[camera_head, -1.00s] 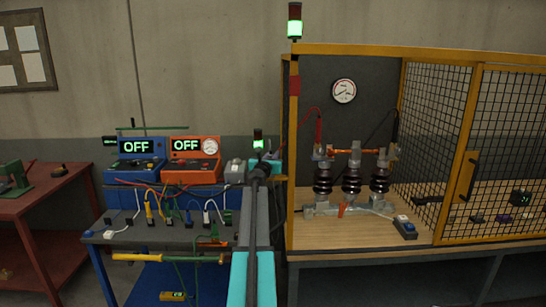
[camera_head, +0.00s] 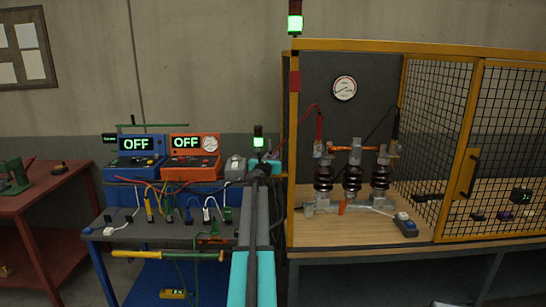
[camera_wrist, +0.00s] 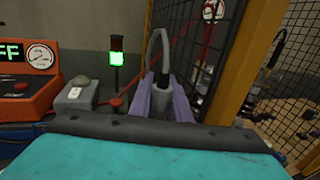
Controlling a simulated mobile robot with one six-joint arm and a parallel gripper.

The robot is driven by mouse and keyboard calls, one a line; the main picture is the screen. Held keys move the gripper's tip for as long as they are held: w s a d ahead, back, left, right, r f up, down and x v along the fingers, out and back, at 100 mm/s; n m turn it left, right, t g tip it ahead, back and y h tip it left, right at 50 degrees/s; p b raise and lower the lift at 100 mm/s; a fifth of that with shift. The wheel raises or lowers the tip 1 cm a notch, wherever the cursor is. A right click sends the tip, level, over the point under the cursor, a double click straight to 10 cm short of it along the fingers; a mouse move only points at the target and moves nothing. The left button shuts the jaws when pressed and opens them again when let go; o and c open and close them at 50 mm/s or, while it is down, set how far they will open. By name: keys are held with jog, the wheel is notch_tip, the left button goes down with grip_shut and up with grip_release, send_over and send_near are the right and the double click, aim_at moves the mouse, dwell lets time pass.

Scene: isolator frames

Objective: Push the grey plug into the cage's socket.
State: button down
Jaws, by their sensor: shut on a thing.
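The grey plug (camera_wrist: 162,100) sits between the two purple fingers of my gripper (camera_wrist: 163,104) in the wrist view, with its grey cable looping up above it. The gripper is shut on the plug. In the head view, the teal end of my arm is beside the cage's left post, and the fingers and plug cannot be made out. The yellow-framed cage (camera_head: 291,150) stands to the right; its post and black mesh (camera_wrist: 233,60) are close right of the plug in the wrist view. I cannot make out the socket in either view.
A bench (camera_head: 180,236) with a blue and an orange instrument (camera_head: 194,147), both reading OFF, stands left of my arm. A green-lit beacon (camera_head: 258,138) and a grey box (camera_wrist: 75,98) are near the gripper. Insulators (camera_head: 352,180) stand inside the cage.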

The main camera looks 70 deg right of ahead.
jog(key=c, duration=1.6)
grip_release()
jog(key=shift+o, duration=0.2)
jog(key=shift+a, duration=0.15)
jog(key=s+a+b, duration=0.1)
jog(key=a+b, duration=0.1)
jog(key=a, duration=1.1)
jog(key=shift+s+a, duration=0.25)
